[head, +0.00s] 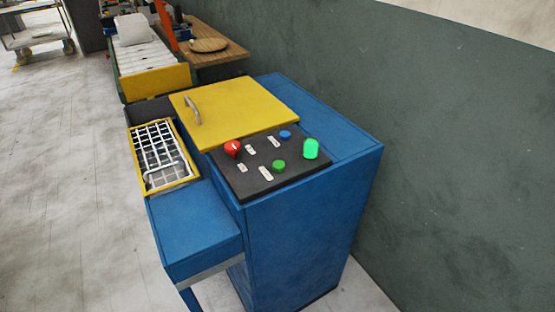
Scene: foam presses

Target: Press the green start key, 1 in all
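A blue press cabinet (310,225) stands in the middle of the head view. A black control panel (236,184) lies on its top near the front. A green round key (278,166) sits on the panel's front right part. A brighter green, taller cylinder (311,148) stands at the panel's right end and looks lit. A red knob (232,148) is on the left and a blue key (286,134) at the back. Small white labels lie between them, too small to read. Neither of my grippers is in view.
A yellow lid (240,105) with a metal handle (192,110) lies behind the panel. A yellow-framed wire grid (163,155) is at the left. A dark green wall (460,150) runs close along the right. Pale floor (70,200) is clear at the left.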

